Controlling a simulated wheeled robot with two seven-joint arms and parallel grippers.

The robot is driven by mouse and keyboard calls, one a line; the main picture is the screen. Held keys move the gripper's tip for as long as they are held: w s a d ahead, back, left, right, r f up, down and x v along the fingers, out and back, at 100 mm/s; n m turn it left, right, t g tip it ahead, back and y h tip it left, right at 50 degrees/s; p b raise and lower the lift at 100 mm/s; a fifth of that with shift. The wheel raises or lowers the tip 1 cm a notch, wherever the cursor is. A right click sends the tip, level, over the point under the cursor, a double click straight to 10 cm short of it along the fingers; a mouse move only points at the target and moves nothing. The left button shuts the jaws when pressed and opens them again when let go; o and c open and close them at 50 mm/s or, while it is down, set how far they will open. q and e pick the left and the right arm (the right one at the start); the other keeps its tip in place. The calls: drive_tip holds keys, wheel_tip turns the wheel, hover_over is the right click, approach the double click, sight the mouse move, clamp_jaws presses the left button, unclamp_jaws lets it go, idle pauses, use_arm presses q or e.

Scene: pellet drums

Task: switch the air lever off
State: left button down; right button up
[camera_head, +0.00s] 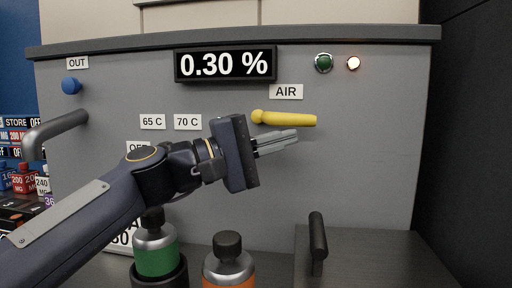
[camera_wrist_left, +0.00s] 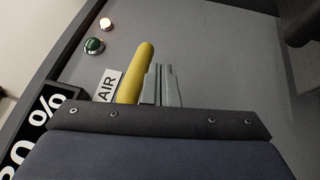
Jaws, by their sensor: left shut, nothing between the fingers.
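The yellow air lever (camera_head: 290,118) is on the grey panel below the AIR label (camera_head: 286,91). It lies about level, its round end at the left and its arm pointing right. My left gripper (camera_head: 296,136) is shut and empty, just below the lever in the head view. In the left wrist view the lever (camera_wrist_left: 135,75) stands right beside the shut fingers (camera_wrist_left: 162,84). I cannot tell whether they touch it. My right gripper is not in view.
The display (camera_head: 225,64) reads 0.30 %. A green button (camera_head: 323,63) and a lit lamp (camera_head: 353,63) are at the upper right. A green bottle (camera_head: 156,257) and an orange-banded bottle (camera_head: 229,266) stand below my arm. A black handle (camera_head: 318,240) rises at the lower right.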

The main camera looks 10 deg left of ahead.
use_arm(q)
drive_tip(key=v, duration=0.7)
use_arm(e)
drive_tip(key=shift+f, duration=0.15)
